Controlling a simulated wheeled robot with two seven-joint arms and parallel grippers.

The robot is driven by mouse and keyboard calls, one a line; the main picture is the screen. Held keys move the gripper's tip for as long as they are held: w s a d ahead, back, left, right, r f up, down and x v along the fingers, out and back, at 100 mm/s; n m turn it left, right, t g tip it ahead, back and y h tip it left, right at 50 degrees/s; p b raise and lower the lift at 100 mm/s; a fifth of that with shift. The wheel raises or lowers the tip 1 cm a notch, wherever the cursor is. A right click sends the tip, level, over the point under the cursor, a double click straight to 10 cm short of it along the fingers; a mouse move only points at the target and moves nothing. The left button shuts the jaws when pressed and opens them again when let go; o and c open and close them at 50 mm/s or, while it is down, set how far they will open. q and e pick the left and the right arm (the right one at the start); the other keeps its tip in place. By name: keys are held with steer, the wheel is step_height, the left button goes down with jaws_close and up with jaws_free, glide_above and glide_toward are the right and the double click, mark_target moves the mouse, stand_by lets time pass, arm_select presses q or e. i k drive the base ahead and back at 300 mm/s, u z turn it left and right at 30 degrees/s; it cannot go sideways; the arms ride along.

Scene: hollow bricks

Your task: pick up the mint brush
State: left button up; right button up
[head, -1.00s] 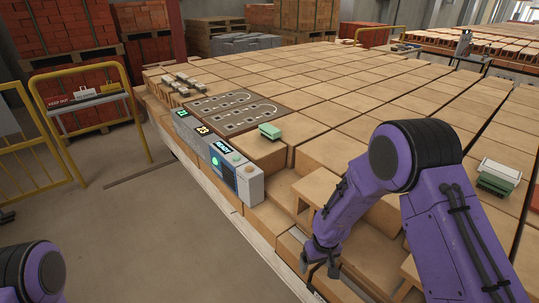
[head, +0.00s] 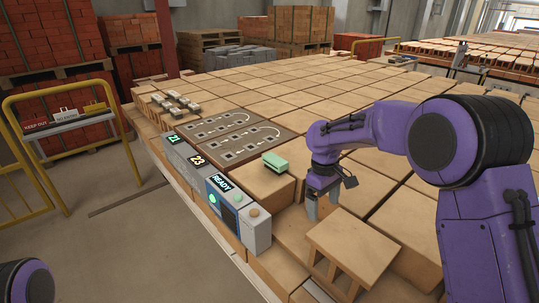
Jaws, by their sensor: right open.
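The mint brush (head: 275,162) is a small green block-shaped brush lying on top of a tan hollow brick, just right of the brown slotted board. My right gripper (head: 322,203) points down, open and empty, to the right of the brush and nearer to me. It is apart from the brush, over the lower step of bricks. Only a purple part of my left arm shows at the bottom left; its gripper is out of the picture.
A grey control box (head: 240,216) with a READY display stands left of the gripper. A brown board (head: 211,148) with slots lies behind it. A raised tan brick (head: 352,243) stands close in front of the gripper. Several small grey blocks (head: 176,100) lie at the far left.

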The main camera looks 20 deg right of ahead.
mark_target(277, 165)
steer(key=i, duration=1.35)
